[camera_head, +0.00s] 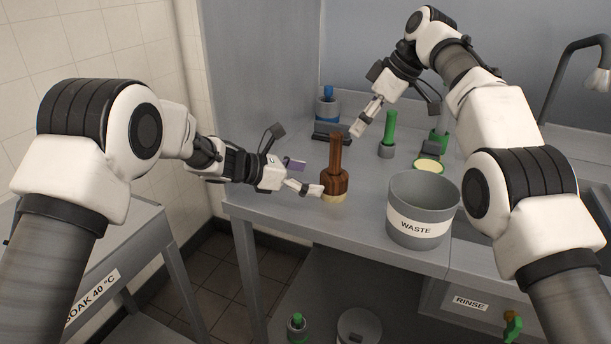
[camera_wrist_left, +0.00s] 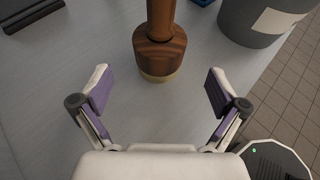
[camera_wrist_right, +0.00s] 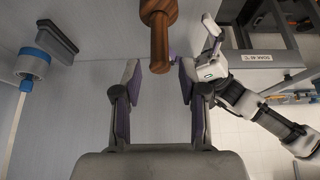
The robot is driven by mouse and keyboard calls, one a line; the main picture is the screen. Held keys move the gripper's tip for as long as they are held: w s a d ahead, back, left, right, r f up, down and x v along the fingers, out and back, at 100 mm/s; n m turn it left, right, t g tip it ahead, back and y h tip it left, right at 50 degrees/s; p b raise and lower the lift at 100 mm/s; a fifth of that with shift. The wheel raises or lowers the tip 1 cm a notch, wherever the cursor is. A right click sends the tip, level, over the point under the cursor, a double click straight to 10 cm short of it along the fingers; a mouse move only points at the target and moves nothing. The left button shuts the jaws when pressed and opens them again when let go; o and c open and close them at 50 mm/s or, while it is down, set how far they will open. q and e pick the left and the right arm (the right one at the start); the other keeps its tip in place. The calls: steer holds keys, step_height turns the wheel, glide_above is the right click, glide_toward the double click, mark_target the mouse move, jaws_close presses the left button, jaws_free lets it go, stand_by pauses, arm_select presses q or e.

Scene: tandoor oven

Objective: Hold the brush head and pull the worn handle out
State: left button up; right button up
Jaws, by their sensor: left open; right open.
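The brush stands upright on the grey table, with a dark brown wooden head (camera_head: 335,185), a brown handle (camera_head: 335,152) rising from it and pale bristles (camera_head: 333,199) below. My left gripper (camera_head: 304,177) is open just left of the head. In the left wrist view the brush head (camera_wrist_left: 160,50) is just beyond and between the open fingers. My right gripper (camera_head: 362,117) is open, above and behind the handle to its right. In the right wrist view the handle (camera_wrist_right: 160,48) points at the gap between the open fingers. Neither gripper visibly touches the brush.
A grey WASTE bin (camera_head: 422,192) stands right of the brush near the front edge. Behind are a green handle (camera_head: 390,128) in a grey holder, a blue-topped item (camera_head: 328,95) and a dark block (camera_head: 331,135). A pale green-rimmed disc (camera_head: 429,166) lies behind the bin.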

mark_target(334, 181)
arm_select(q)
steer(key=x, duration=0.7)
steer(key=shift+w+d, duration=0.1)
steer(key=shift+w, duration=0.05)
steer(key=c, duration=1.4)
steer(key=o, duration=0.7)
steer(key=c, duration=0.7)
